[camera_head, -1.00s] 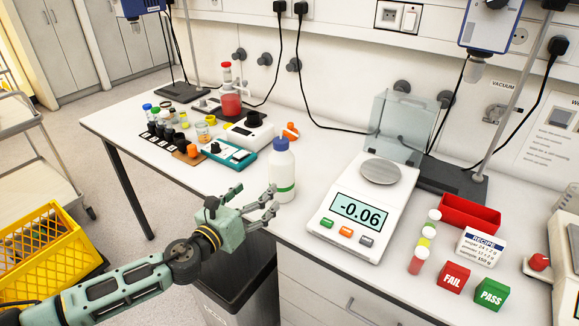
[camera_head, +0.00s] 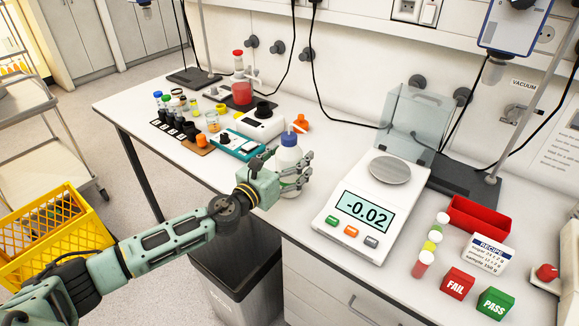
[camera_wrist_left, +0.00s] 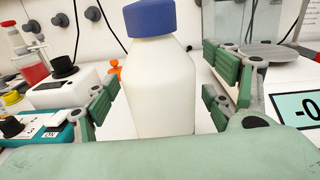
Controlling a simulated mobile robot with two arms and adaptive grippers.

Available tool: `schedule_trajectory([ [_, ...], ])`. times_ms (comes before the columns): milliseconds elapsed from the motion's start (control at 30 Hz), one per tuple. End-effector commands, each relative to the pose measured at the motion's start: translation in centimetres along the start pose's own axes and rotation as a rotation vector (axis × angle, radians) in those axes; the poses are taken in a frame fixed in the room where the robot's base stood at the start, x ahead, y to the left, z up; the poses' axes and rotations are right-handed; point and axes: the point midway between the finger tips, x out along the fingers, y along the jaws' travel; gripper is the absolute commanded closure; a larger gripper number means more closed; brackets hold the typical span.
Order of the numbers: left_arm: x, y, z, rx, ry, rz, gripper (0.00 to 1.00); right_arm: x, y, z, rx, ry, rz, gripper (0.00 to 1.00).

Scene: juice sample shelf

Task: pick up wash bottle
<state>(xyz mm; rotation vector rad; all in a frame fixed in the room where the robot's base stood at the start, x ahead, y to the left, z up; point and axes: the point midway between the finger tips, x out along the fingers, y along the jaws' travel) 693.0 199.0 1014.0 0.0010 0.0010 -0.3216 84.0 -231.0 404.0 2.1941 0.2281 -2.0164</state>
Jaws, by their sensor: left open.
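The wash bottle (camera_head: 289,157) is white with a blue cap and stands upright on the bench, left of the scale. My left gripper (camera_head: 287,170) is open with its fingers around the bottle's body, one on each side. In the left wrist view the bottle (camera_wrist_left: 158,85) stands between the open green finger pads of my gripper (camera_wrist_left: 165,95), with gaps visible on both sides. The bottle's lower part is hidden by the gripper there. My right gripper is not in view.
A scale (camera_head: 367,205) reading -0.02 stands right of the bottle. A teal device (camera_head: 235,147), a white device (camera_head: 256,124) and an orange-capped item (camera_head: 300,122) are behind and left. FAIL (camera_head: 457,284) and PASS (camera_head: 495,302) blocks sit at the right. A bin (camera_head: 240,285) stands below the bench edge.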

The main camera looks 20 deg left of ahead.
Motion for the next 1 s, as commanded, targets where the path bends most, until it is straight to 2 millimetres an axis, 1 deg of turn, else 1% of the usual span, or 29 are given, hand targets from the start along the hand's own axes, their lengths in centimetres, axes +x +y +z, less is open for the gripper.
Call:
schedule_trajectory([
  [100, 0.04, -0.01, -0.05, 0.000, 0.001, 0.000, 0.23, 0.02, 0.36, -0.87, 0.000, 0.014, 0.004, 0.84],
  [167, 0.02, 0.00, -0.06, 0.000, 0.001, 0.000, 0.23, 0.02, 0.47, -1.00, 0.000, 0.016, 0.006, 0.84],
  [200, 0.02, 0.00, -0.06, 0.000, 0.001, 0.000, 0.25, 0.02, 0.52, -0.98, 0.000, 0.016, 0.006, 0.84],
  [900, -0.02, 0.04, -0.06, -0.001, 0.001, 0.001, 0.86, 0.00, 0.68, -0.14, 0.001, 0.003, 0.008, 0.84],
  [933, 0.03, 0.06, 0.16, 0.000, -0.003, 0.001, 0.88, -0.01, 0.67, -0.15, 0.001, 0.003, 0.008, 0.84],
  [1000, 0.02, 0.06, 0.16, 0.000, -0.003, 0.001, 0.88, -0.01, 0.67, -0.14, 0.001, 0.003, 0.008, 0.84],
])
